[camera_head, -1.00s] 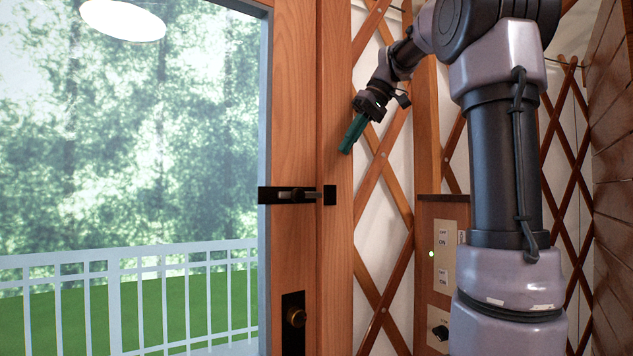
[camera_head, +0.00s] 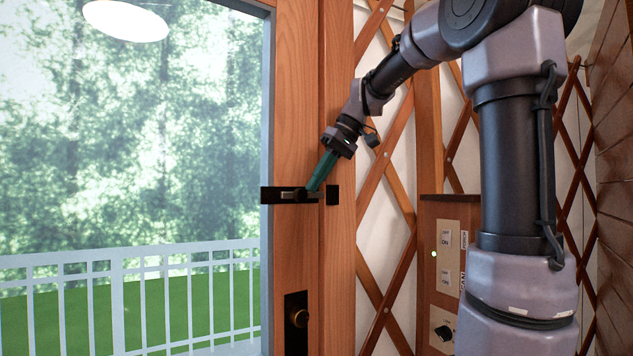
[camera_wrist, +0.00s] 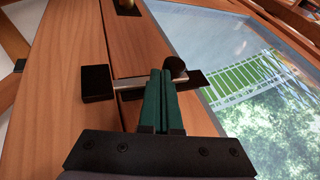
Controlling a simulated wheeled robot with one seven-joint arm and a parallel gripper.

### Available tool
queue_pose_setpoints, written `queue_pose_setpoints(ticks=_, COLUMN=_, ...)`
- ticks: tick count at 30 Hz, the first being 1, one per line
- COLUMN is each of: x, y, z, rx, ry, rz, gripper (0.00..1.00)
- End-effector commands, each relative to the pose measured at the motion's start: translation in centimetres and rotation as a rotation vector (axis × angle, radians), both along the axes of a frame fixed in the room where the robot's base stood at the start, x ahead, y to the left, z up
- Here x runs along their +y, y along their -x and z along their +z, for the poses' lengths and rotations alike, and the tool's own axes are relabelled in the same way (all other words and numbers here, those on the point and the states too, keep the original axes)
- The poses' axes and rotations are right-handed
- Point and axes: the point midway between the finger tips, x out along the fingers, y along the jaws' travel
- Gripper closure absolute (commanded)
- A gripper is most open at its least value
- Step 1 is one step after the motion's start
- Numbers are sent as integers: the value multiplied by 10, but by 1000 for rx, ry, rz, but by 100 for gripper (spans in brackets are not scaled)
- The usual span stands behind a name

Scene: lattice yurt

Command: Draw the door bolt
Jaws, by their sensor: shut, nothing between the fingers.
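The door bolt (camera_head: 286,195) is a dark plate on the wooden door with a round knob and a silver rod. In the wrist view the rod (camera_wrist: 127,83) spans from the knob (camera_wrist: 175,67) to the black keeper block (camera_wrist: 97,82) on the frame, and its end meets the keeper. The keeper also shows in the head view (camera_head: 333,195). My gripper (camera_head: 312,190) has green fingers pressed together with nothing between them. In the wrist view its fingertips (camera_wrist: 159,73) are at the rod, just on the keeper side of the knob. Whether they touch the knob is unclear.
A door knob on a dark plate (camera_head: 297,318) sits below the bolt. Glass fills the door's left part. A switch panel (camera_head: 447,260) and lattice wall (camera_head: 385,170) stand to the right of the frame. The space in front of the door is clear.

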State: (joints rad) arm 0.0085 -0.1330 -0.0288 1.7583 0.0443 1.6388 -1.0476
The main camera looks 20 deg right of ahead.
Motion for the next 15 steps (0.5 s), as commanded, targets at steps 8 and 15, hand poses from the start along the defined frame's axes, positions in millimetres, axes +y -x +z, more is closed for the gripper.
queue_pose_setpoints(ticks=8, x=8, y=3, z=0, rx=-1, ry=0, rz=2, gripper=100)
queue_pose_setpoints(ticks=15, x=38, y=15, z=0, rx=1, ry=1, rz=2, gripper=100)
